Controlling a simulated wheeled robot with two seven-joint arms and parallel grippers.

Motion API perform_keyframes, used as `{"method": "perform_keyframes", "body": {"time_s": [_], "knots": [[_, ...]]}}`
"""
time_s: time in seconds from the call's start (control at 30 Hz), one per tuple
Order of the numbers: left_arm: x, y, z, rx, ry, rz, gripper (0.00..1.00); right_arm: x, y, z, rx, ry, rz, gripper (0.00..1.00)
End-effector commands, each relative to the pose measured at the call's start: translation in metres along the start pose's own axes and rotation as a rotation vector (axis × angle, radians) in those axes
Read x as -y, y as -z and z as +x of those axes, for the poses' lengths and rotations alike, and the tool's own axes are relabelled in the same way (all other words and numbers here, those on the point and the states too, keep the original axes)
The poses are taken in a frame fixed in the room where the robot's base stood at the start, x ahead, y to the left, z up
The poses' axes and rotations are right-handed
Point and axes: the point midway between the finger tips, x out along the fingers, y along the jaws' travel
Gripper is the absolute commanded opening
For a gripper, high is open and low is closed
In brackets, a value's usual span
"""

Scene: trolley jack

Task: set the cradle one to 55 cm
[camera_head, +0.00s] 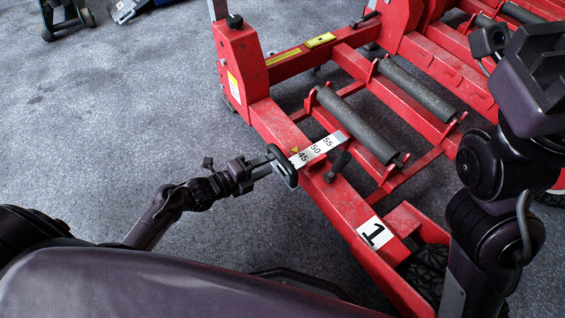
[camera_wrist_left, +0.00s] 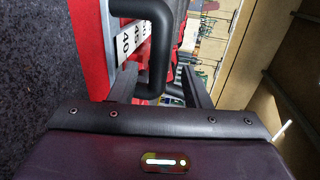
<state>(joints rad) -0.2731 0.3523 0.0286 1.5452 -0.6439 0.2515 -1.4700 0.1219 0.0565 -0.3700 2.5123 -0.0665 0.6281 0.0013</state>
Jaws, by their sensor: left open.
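Cradle one is a red frame with a white plate marked 1 (camera_head: 375,232). Its white scale strip (camera_head: 327,144) shows 45, 50 and 55 in the head view, and a small yellow pointer (camera_head: 294,150) sits by the 45 end. A black loop handle (camera_head: 284,168) is at the strip's near left end. My left gripper (camera_head: 270,164) is open at this handle. In the left wrist view the handle (camera_wrist_left: 157,45) runs between the two spread fingers, and the scale strip (camera_wrist_left: 125,42) lies beside it. Whether the fingers touch the handle is unclear.
Grey rollers (camera_head: 357,125) lie across the red frame to the right of the scale. A black knob (camera_head: 338,166) stands on the near beam. My right arm (camera_head: 490,170) fills the right edge; its fingers cannot be made out. The grey floor (camera_head: 120,110) at left is mostly clear.

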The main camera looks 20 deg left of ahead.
Motion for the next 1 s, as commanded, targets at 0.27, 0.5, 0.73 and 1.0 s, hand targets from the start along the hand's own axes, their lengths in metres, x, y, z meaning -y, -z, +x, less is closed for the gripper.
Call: {"method": "perform_keyframes", "body": {"time_s": [0.27,0.5,0.73,1.0], "knots": [[-0.003,0.000,0.046,0.000,0.002,-0.002,0.43,0.007,0.010,0.006,-0.047,0.026,-0.011,0.00],[-0.001,0.000,0.060,0.001,-0.002,-0.002,0.43,0.006,0.012,0.010,-0.059,0.029,-0.021,0.00],[-0.001,0.000,0.060,0.001,-0.002,-0.002,0.42,0.006,0.012,0.011,-0.058,0.029,-0.021,0.00],[-0.001,0.000,0.060,0.001,-0.002,-0.003,0.07,0.006,0.012,0.011,-0.058,0.029,-0.021,0.00]]}}
